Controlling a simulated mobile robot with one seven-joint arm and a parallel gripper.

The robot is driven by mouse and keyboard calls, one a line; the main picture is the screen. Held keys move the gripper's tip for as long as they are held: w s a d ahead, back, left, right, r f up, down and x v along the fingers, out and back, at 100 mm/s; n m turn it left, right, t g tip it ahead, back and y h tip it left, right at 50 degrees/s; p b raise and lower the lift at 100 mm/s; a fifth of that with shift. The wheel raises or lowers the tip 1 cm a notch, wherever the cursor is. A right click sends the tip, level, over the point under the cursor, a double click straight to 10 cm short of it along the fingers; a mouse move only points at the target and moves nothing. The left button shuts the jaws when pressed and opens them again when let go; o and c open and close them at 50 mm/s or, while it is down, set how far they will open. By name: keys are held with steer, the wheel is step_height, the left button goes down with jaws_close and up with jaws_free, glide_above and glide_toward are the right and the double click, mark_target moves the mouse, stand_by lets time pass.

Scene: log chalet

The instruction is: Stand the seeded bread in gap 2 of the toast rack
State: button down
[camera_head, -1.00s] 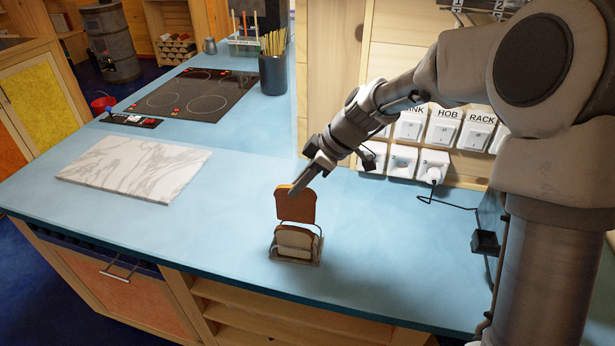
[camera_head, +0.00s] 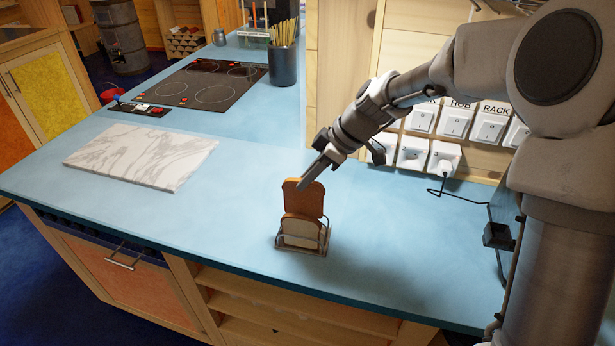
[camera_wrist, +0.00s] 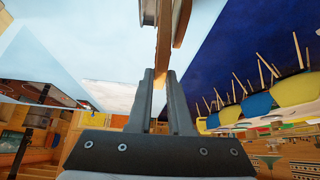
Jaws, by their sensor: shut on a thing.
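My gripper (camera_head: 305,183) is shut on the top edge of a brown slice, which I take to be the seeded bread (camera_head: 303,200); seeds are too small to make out. The slice is upright, and its lower edge meets or overlaps the bread in the toast rack (camera_head: 318,249). Whether it is inside a gap, and which one, I cannot tell. A pale-faced slice (camera_head: 302,230) with brown crust stands in the rack in front and hides the gaps. In the wrist view, the gripper fingers (camera_wrist: 160,75) close on a thin brown edge (camera_wrist: 163,45).
A marble board (camera_head: 140,155) lies on the blue counter to the left, with a black hob (camera_head: 205,85) behind. A utensil pot (camera_head: 283,65) stands at the back. Sockets and switches (camera_head: 440,155) line the wall to the right. The counter around the rack is clear.

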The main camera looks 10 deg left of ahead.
mark_target(307, 203)
steer(key=shift+f+b, duration=3.65)
steer(key=shift+f, duration=0.2)
steer(key=c, duration=0.8)
jaws_free()
steer(key=shift+o, duration=0.2)
steer(key=p+v, duration=0.1)
steer(key=v, duration=1.6)
steer(key=shift+r, duration=0.25)
steer(key=shift+d, duration=0.1)
steer(key=s+d+m+t+h, duration=0.1)
steer(key=s+d+m+h, duration=0.1)
steer(key=s+d+m, duration=0.2)
steer(key=s+d+f+m+t+h+p, duration=0.1)
steer(key=s+d+m+t+h, duration=0.1)
steer(key=s+d+m, duration=0.2)
steer(key=s+d+m+t+h, duration=0.2)
steer(key=s+d+m, duration=0.3)
steer(key=s+m, duration=0.4)
steer(key=s, duration=0.6)
steer(key=shift+s+f+h+p, duration=0.2)
steer(key=shift+h+p, duration=0.1)
steer(key=shift+p, duration=0.1)
